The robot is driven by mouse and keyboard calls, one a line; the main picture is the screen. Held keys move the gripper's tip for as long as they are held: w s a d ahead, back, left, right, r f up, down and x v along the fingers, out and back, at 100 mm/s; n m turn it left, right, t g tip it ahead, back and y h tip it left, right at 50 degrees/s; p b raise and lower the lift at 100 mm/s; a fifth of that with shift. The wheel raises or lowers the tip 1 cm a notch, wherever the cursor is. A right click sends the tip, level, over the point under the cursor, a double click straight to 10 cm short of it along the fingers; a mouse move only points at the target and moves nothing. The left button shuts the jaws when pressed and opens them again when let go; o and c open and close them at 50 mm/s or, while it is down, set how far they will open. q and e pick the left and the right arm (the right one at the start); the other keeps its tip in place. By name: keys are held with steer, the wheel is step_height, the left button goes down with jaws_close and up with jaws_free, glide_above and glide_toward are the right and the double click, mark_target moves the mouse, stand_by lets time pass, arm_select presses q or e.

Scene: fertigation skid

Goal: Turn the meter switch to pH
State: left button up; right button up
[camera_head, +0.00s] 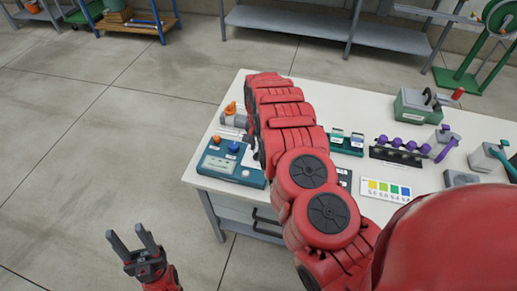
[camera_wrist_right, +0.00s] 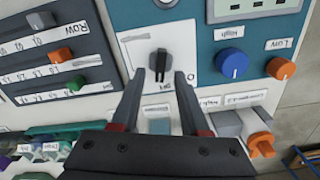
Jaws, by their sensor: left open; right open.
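The meter (camera_head: 222,162) is a teal box near the table's left corner in the head view. The right wrist view shows part of its teal panel (camera_wrist_right: 196,15) upside down, with a white plate carrying the black meter switch (camera_wrist_right: 158,62). Small labels sit by the switch; one near its lower end seems to read pH. My right gripper (camera_wrist_right: 159,75) is open, its fingertips on either side of the switch and apart from it in the picture; contact cannot be told. My right arm hides this gripper and the switch in the head view. My left gripper (camera_head: 127,233) is open and empty, off the table.
A blue knob (camera_wrist_right: 232,64) and an orange knob (camera_wrist_right: 280,68) sit beside the switch plate. A dark slider panel (camera_wrist_right: 50,60) lies on its other side. An orange-handled valve (camera_wrist_right: 261,143) is close by. A rack with purple knobs (camera_head: 397,157) stands further right.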

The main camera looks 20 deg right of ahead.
mark_target(258, 151)
step_height(258, 151, up, 4)
steer(key=shift+w+r+b, duration=0.1)
steer(key=shift+r+b, duration=0.05)
steer(key=shift+b, duration=0.4)
step_height(258, 151, up, 12)
steer(key=p, duration=0.5)
steer(key=shift+r, duration=0.1)
